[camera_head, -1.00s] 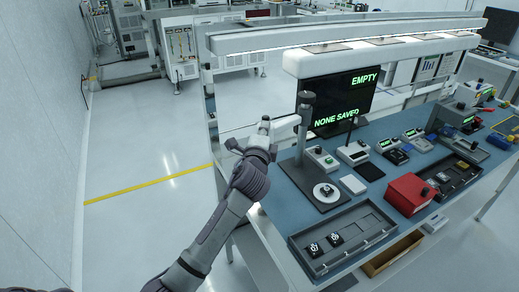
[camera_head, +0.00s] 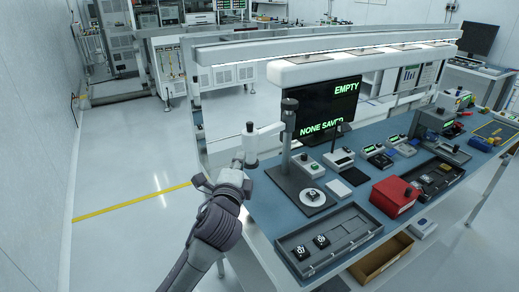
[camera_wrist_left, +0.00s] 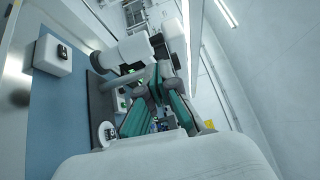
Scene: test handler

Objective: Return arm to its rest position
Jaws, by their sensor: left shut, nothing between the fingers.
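My left arm (camera_head: 217,215) rises from the bottom of the head view, beside the near left end of the blue workbench (camera_head: 265,200). Its wrist overlaps the bench edge in the picture, and its fingers are hard to make out there. In the left wrist view my left gripper (camera_wrist_left: 157,85) is shut, its teal-padded fingers drawn together with nothing held. A stand with a dark post (camera_head: 288,140) and a white side arm (camera_head: 268,131) stands close by at the bench's left end. I cannot tell the exact gap between it and the gripper. My right gripper is not in view.
A screen (camera_head: 329,108) reads "EMPTY" and "NONE SAVED". A grey tray (camera_head: 345,240) with small dark parts, a red box (camera_head: 394,196) and several small devices occupy the bench. The pale floor (camera_head: 125,165) left of my arm is clear, with a yellow line (camera_head: 130,205).

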